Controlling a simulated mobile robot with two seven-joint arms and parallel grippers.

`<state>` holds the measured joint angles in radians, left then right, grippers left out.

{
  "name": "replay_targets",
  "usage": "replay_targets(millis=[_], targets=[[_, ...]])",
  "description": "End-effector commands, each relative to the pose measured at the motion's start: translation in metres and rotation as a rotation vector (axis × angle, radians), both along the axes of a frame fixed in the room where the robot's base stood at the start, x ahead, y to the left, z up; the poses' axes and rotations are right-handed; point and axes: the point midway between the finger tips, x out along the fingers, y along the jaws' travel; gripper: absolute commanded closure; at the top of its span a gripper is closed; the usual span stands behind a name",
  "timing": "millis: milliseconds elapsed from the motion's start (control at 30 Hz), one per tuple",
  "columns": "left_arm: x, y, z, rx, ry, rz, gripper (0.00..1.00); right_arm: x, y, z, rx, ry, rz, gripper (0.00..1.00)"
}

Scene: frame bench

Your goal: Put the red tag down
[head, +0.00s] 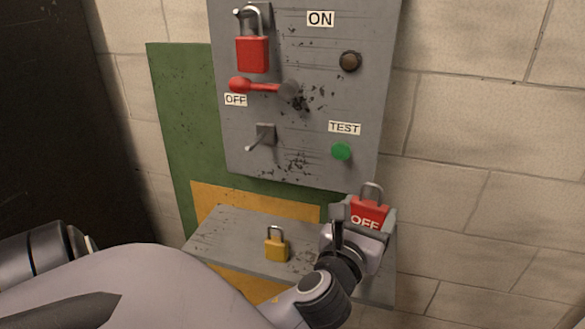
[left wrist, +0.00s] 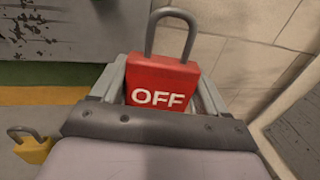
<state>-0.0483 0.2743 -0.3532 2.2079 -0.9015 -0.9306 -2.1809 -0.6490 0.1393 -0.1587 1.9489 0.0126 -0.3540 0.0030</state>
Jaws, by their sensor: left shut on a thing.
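The red tag (head: 368,212) is a red padlock-shaped piece with a grey shackle and the white word OFF. My left gripper (head: 362,216) is shut on it at the right end of the grey shelf (head: 222,236). In the left wrist view the red tag (left wrist: 161,82) sits between the two fingers, upright, shackle up. Whether its bottom touches the shelf is hidden by the gripper. My right gripper is not in view.
A yellow padlock (head: 277,246) stands on the shelf, left of my left gripper. Above is a grey panel (head: 320,100) with a red padlock (head: 252,54) hanging, a red lever (head: 255,86) at OFF, a small hook lever (head: 262,136) and a green button (head: 341,152). The shelf's left part is clear.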

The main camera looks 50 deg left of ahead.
Motion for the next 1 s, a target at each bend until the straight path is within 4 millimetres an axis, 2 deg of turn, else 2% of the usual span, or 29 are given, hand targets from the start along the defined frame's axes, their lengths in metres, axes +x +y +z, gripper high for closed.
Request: replay_targets(millis=[33,200,467,567,1000], targets=[[0.005,0.007,0.012,-0.008,-0.003,0.05,0.56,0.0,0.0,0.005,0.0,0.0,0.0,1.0],[0.013,0.027,0.029,-0.004,0.001,0.172,0.56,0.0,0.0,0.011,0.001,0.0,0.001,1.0],[0.016,0.036,0.031,0.003,0.001,0.225,0.56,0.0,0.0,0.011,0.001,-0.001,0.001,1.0],[0.016,0.036,0.015,0.005,0.005,0.225,0.56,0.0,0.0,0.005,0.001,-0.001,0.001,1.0],[0.016,0.036,-0.1,0.005,0.004,0.223,0.56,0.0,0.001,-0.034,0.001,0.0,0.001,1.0]])
